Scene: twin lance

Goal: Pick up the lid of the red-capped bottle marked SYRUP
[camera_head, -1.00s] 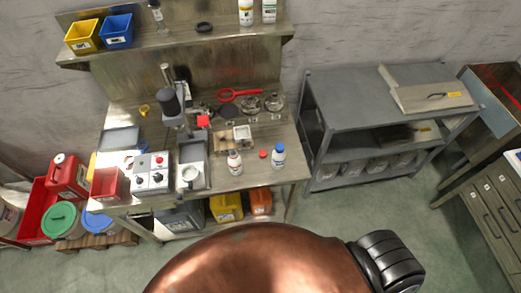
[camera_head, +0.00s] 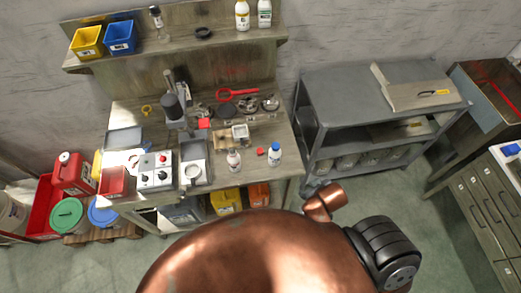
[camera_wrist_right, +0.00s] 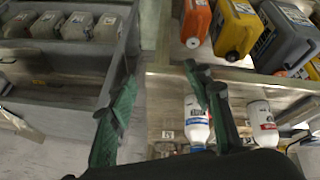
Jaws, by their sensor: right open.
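In the head view, a small red lid (camera_head: 261,151) lies on the bench between two white bottles. The bottle on its left (camera_head: 234,160) has a reddish top and a label too small to read. My right gripper (camera_wrist_right: 160,75) is open and empty, apart from both bottles. The lid does not show there. My left gripper is not in view.
A grey shelf unit (camera_head: 345,95) stands to the right. The bench's front right area is clear.

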